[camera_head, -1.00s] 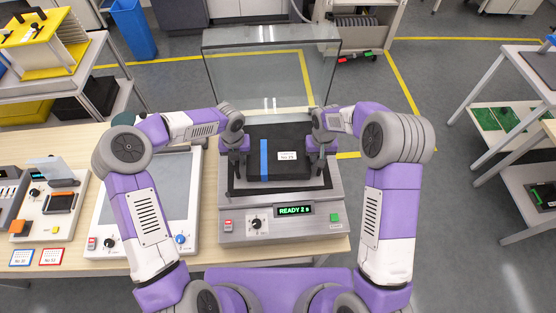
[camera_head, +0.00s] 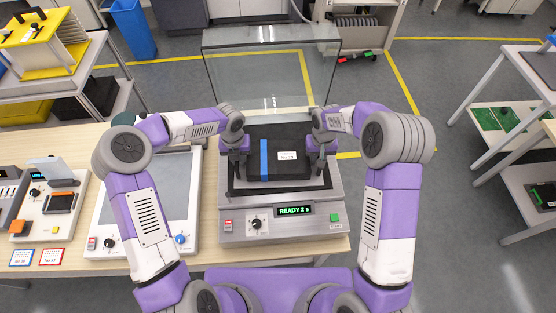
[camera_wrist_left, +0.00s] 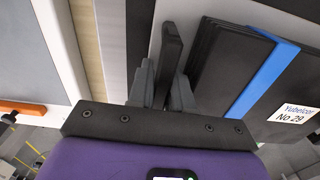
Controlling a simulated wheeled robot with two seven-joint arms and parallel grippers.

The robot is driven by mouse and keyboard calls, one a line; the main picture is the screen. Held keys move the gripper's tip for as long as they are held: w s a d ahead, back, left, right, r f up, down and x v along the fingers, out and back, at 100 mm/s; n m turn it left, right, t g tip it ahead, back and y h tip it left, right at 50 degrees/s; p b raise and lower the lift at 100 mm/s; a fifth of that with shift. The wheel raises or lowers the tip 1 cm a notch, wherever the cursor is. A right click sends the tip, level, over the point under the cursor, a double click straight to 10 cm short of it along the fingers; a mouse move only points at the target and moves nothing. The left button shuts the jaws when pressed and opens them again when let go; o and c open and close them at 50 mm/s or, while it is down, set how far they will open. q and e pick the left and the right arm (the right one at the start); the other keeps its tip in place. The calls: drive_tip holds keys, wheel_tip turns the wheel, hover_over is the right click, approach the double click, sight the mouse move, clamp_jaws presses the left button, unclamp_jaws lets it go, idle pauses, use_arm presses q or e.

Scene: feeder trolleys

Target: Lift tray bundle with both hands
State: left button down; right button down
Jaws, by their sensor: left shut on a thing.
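The tray bundle (camera_head: 262,143) is black with a blue band (camera_head: 264,160) and a white label. It is at the grey machine's black top, and any gap beneath it is hidden. In the left wrist view the bundle (camera_wrist_left: 228,65) shows its blue band and a label reading "No 29". My left gripper (camera_head: 238,158) is at the bundle's left side; the wrist view shows its fingers (camera_wrist_left: 167,85) shut around a black upright piece beside the bundle. My right gripper (camera_head: 318,161) is at the bundle's right side; its finger gap is not clear.
The grey machine (camera_head: 233,237) has a green "READY 2 s" display and a raised clear lid (camera_head: 270,70) behind the bundle. A white device (camera_head: 105,215) stands to the left on the wooden table (camera_head: 70,140). A shelf trolley (camera_head: 490,100) stands at the right, across open floor.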

use_arm(q)
drive_tip(key=shift+r, duration=0.15)
use_arm(e)
drive_tip(key=shift+r, duration=0.15)
